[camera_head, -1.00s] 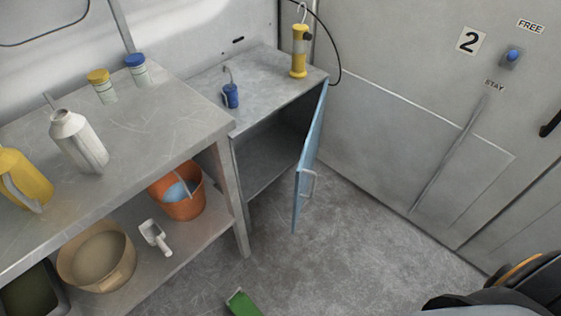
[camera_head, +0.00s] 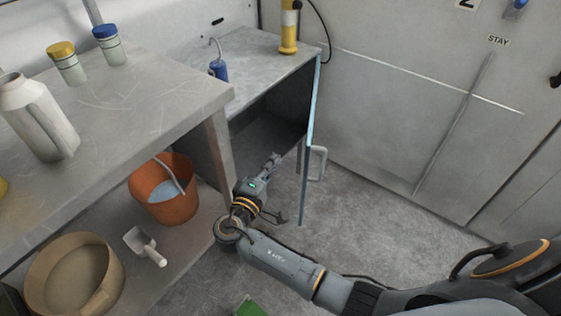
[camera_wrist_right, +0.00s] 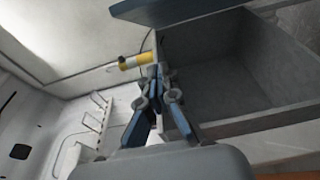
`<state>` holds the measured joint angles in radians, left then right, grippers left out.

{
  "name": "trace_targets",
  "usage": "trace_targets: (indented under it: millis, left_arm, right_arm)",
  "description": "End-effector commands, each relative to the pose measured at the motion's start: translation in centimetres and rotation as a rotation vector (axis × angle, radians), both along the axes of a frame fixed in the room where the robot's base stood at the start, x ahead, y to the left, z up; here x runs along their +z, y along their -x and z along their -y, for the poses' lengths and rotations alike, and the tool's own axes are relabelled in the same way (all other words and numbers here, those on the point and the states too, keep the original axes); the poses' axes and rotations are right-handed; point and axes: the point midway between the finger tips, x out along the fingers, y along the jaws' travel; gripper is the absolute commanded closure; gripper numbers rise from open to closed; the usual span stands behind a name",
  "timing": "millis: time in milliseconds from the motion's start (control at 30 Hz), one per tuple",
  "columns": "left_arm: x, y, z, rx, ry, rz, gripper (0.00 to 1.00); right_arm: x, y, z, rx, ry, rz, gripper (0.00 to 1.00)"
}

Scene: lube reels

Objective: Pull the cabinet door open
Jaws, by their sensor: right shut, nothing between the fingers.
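The cabinet (camera_head: 250,88) stands at the back with its front uncovered and its dark interior showing. Its blue door (camera_head: 312,125) stands swung out on the right side, seen nearly edge-on, with a pale handle (camera_head: 318,163) on its outer face. My right gripper (camera_head: 274,163) is shut and empty in front of the opening, left of the door on its inner side; I cannot tell whether it touches the door. In the right wrist view the gripper (camera_wrist_right: 157,82) points along the cabinet interior (camera_wrist_right: 245,65), with the blue door (camera_wrist_right: 185,10) at the top. My left gripper is out of view.
A metal workbench (camera_head: 150,100) is on the left, with an orange bucket (camera_head: 165,195), a scoop (camera_head: 146,246) and a tan bowl (camera_head: 75,280) on its lower shelf. A green object (camera_head: 250,307) lies on the floor. Floor right of the door is clear.

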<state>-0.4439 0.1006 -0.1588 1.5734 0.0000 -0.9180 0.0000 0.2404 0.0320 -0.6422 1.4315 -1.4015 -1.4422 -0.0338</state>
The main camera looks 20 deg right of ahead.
Motion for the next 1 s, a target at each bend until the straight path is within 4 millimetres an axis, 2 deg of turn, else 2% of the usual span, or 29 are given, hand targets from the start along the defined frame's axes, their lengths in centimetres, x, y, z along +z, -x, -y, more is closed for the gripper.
trace_targets:
  millis: [300, 400, 500, 633, 1000]
  left_arm:
    - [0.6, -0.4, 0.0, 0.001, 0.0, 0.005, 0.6]
    - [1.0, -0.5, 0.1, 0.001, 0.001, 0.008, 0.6]
    - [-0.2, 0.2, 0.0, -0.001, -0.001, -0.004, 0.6]
    - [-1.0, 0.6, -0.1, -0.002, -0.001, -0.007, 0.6]
    - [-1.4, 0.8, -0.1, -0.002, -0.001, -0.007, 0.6]
  right_arm:
    - [0.0, -4.7, 5.1, -0.002, 0.003, -0.001, 1.0]
    - [0.0, -5.7, 6.5, -0.001, 0.001, -0.003, 1.0]
    - [0.0, -4.5, 7.8, 0.0, 0.001, -0.006, 1.0]
    - [-0.1, -3.8, 8.9, 0.001, 0.0, -0.006, 1.0]
    - [-0.2, -3.5, 9.4, 0.001, -0.002, -0.005, 1.0]
